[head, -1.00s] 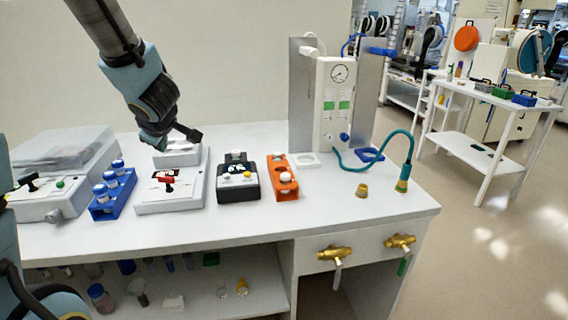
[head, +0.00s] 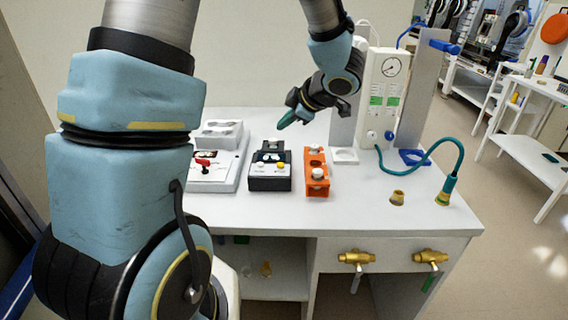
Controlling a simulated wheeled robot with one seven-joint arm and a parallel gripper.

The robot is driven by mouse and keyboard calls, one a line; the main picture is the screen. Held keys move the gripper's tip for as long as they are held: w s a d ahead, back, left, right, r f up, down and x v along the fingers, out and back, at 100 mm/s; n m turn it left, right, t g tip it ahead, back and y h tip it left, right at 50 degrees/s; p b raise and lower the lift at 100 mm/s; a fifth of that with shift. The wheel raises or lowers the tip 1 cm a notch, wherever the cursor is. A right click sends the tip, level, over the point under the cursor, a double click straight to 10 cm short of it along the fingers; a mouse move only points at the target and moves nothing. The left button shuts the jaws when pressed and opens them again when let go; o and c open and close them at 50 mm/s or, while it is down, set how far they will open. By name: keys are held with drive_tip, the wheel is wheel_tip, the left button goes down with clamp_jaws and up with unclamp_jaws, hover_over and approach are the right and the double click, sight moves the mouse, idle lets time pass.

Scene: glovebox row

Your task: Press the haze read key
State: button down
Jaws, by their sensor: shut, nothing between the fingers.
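A small black instrument (head: 270,172) sits on the white bench, left of the orange rack. Its front face carries a white key and a yellow key (head: 281,165), and a white cap stands at its back. No key label is readable, so I cannot tell which one is the haze read key. My gripper (head: 286,121) hangs above and behind the black instrument, apart from it. Its fingers point down and left, shut and empty. My arm hides the left part of the bench.
An orange rack (head: 317,184) with a white cap stands close on the right. A pale instrument with a red lever (head: 203,161) is on the left. A gauge panel (head: 383,90) rises behind, with a teal hose (head: 437,156) at right. The bench's front right is mostly clear.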

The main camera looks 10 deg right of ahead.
drive_tip(key=b, duration=0.7)
hover_over(284, 169)
wheel_tip(284, 169, down, 7)
drive_tip(key=shift+f, duration=0.1)
drive_tip(key=shift+f+b, duration=0.55)
drive_tip(key=shift+f, duration=0.25)
drive_tip(key=shift+f, duration=0.1)
idle(1.0)
drive_tip(key=shift+f, duration=0.3)
drive_tip(key=shift+f, duration=0.4)
idle(0.5)
drive_tip(key=shift+r, duration=0.1)
drive_tip(key=shift+r+p, duration=0.75)
drive_tip(key=shift+p, duration=0.15)
